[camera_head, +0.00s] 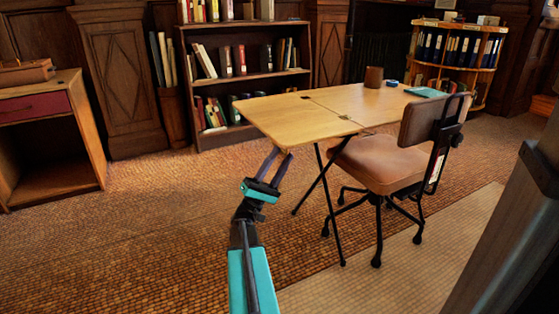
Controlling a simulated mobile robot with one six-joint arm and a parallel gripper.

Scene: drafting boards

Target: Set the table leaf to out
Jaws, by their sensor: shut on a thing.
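The table (365,100) has a light wooden top and dark thin legs, and stands right of centre. Its leaf (290,117) extends to the left and looks about level with the rest of the top, with a seam and dark hinge fittings between them. My gripper (281,151) reaches up from below to the leaf's near left edge. It is shut on the leaf; its fingertips are partly hidden at that edge.
An office chair (378,163) stands close at the table's near side. A bookcase (263,76) stands behind. Open carpet lies to the left, before a wooden cabinet (88,125).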

